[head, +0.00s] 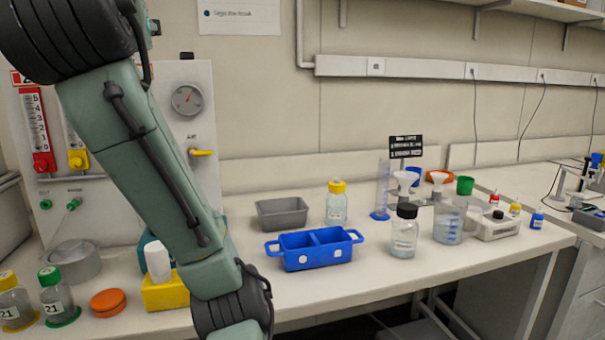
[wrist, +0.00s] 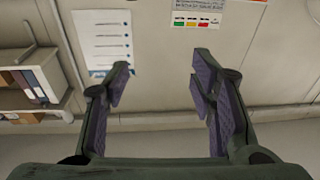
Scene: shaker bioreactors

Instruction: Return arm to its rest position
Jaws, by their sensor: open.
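My gripper (wrist: 158,82) shows in the wrist view with its two purple-padded fingers wide apart and nothing between them. The wrist view looks toward a pale wall with a printed sheet (wrist: 102,40) behind the left finger. In the head view my arm (head: 150,160) runs from the upper left down to the bottom edge, in front of the bench. The gripper itself is out of the head view.
The bench (head: 390,280) holds a blue two-part tray (head: 305,262), a grey tray (head: 282,222), a yellow-capped bottle (head: 336,208) and a black-capped bottle (head: 405,238). The wrist view shows a shelf (wrist: 30,85) at left.

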